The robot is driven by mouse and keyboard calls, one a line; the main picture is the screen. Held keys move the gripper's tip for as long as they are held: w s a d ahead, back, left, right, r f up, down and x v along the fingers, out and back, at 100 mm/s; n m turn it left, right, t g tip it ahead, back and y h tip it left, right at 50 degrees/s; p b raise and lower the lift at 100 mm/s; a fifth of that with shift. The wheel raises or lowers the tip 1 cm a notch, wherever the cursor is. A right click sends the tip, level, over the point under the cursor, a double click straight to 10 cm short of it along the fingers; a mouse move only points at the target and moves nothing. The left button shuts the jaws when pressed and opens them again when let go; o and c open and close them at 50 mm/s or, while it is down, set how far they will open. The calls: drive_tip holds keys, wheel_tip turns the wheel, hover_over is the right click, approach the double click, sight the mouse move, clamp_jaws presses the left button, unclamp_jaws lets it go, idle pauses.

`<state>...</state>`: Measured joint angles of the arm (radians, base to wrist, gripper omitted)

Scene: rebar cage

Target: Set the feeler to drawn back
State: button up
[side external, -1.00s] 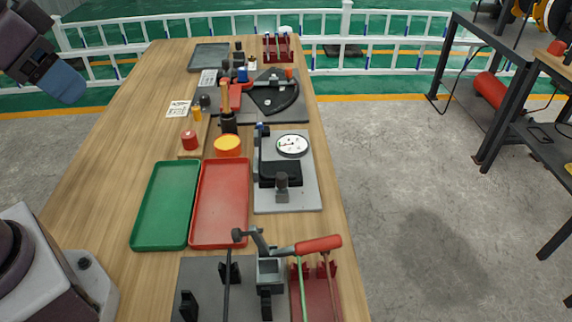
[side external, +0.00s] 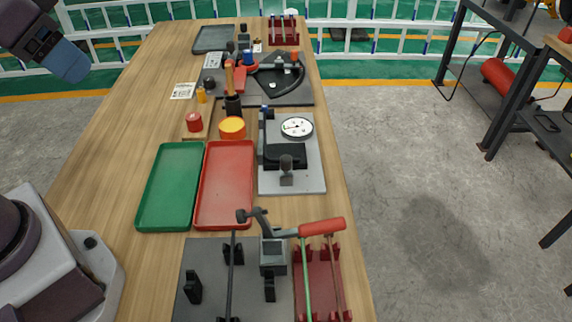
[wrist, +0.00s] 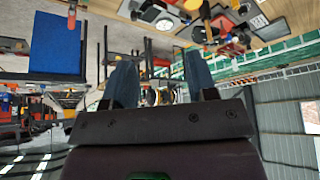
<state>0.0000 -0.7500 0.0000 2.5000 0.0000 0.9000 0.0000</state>
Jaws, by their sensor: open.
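The dial gauge (side external: 297,127), with a white round face, stands on a grey plate (side external: 312,178) at the right side of the table. A black block (side external: 285,154) and an upright dark knob (side external: 286,172) sit in front of the dial. The feeler is too small to make out, so its position cannot be told. My gripper (side external: 70,62) is at the upper left, raised and well away from the gauge. In the wrist view my gripper (wrist: 160,84) has its two blue fingers apart with nothing between them.
A green tray (side external: 170,187) and a red tray (side external: 224,187) lie left of the gauge. An orange-topped round pot (side external: 232,128) and a red knob (side external: 194,122) stand close by. A red-handled lever tool (side external: 322,227) and rods occupy the front. Bare wood (side external: 120,130) lies at left.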

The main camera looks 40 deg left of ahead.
drive_tip(key=g, duration=0.6)
hover_over(286, 157)
wheel_tip(286, 157, down, 17)
wheel_tip(286, 157, down, 13)
drive_tip(key=shift+r, duration=0.1)
